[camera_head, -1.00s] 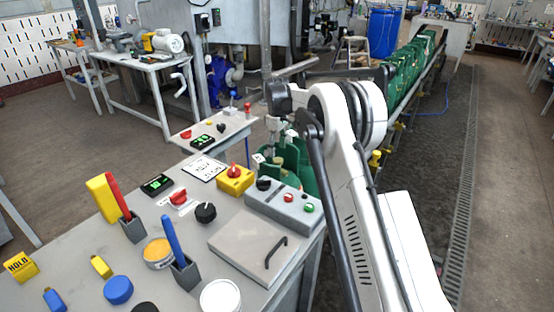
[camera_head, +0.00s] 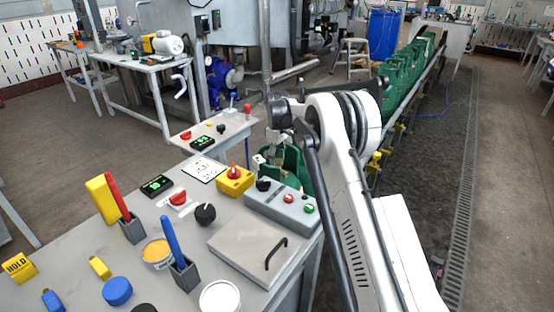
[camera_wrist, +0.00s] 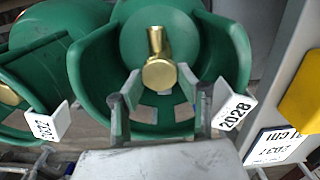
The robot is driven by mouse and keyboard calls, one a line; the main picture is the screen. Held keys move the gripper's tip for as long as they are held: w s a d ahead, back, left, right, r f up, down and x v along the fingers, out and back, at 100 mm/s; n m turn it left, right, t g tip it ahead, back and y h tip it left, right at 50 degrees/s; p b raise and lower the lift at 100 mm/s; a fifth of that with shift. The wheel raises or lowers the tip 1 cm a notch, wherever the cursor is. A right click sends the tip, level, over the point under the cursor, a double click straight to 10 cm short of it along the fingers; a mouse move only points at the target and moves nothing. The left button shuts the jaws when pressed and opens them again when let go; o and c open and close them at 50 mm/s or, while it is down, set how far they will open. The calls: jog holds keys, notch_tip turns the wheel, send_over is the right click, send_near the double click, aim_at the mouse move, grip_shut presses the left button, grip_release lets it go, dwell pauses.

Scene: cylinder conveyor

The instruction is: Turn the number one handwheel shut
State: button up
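A green cylinder (camera_wrist: 160,35) with a cut-open green collar fills the middle of the wrist view. On its top is a brass valve with a round brass knob (camera_wrist: 160,73). A white tag (camera_wrist: 234,112) reading 2028 hangs at its right. My gripper (camera_wrist: 158,86) is open, with one finger left and one right of the brass knob; I cannot tell whether they touch it. No handwheel marked with a number one is readable. In the head view, green cylinders (camera_head: 297,160) show partly behind my arm, which hides the gripper's fingertips.
A second green cylinder (camera_wrist: 28,62) with its tag stands close at the left. The control desk (camera_head: 85,255) carries a yellow switch box (camera_head: 235,181), a grey button box (camera_head: 282,205) and several knobs. A conveyor line of green cylinders (camera_head: 405,75) runs away behind.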

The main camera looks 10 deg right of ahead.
jog(key=shift+c, duration=0.8)
jog(key=shift+m, duration=0.3)
jog(key=m, duration=0.3)
jog(key=shift+b, duration=0.4)
jog(key=m, duration=0.4)
jog(key=shift+d+b, duration=0.15)
jog(key=shift+b, duration=0.2)
jog(key=m, duration=0.4)
jog(key=shift+d+m+b, duration=0.15)
jog(key=shift+m+b, duration=0.15)
jog(key=shift+m, duration=1.6)
